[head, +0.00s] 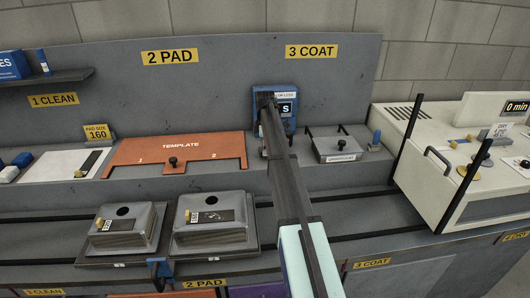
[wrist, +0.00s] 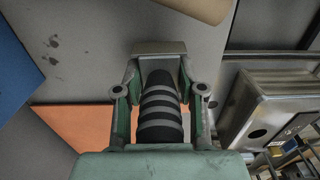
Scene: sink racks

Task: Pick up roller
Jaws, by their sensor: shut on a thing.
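My gripper (wrist: 161,88) is shut on a black-and-grey banded grip (wrist: 160,112), which looks like the roller's handle, between its two green fingers in the wrist view. The far end of the held thing is hidden behind a grey block at the fingertips, so I cannot make out the roller's head. In the head view my arm reaches to the blue holder (head: 288,108) marked S, below the 3 COAT sign. There the gripper and roller are mostly hidden behind my arm.
An orange template (head: 205,148) lies left of my arm. Two metal boxes (head: 125,228) (head: 212,222) stand in front of it. A grey lidded tray (head: 338,148) and a white machine (head: 455,165) with black posts stand at the right. The back panel rises close behind.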

